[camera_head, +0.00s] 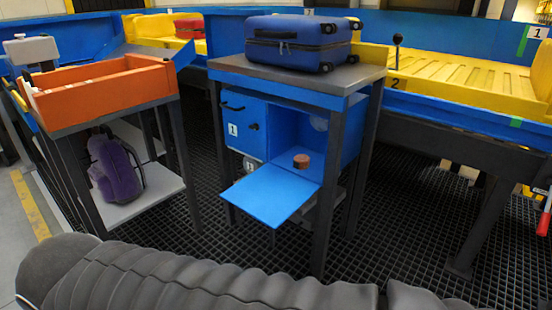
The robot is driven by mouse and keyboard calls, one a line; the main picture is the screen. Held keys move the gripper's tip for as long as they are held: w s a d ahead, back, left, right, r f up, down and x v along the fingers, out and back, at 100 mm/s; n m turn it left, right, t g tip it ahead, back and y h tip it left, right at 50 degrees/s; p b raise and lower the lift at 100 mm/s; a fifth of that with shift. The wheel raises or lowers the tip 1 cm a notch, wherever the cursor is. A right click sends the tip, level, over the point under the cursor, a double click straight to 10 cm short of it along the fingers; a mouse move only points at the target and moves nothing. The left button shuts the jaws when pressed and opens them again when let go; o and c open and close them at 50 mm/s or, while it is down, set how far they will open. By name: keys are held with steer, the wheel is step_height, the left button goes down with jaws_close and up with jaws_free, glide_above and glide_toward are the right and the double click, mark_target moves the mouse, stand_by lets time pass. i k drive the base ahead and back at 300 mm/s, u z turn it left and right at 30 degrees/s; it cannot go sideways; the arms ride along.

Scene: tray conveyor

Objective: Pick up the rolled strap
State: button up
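A small reddish-brown roll (301,161), which looks like the rolled strap, sits inside the open compartment of the blue cabinet (345,140), near its front edge. The compartment's blue door (270,192) is folded down flat in front of it. The roll is small in the picture, so its details are hard to tell. My gripper is not in view. A dark ribbed sleeve, which seems to be part of my arm, crosses the bottom of the picture.
A dark blue suitcase (300,42) lies on the table (350,75) above the cabinet; table legs flank the compartment. An orange tray (105,92) and a purple backpack (115,165) are at left. A yellow-tray conveyor (470,75) runs behind. A red-handled lever (544,215) is at far right.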

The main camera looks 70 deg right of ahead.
mark_target(301, 161)
steer(key=u, duration=0.05)
steer(key=i, duration=2.35)
steer(key=z, duration=3.75)
steer(key=i, duration=1)
steer(key=z, duration=0.1)
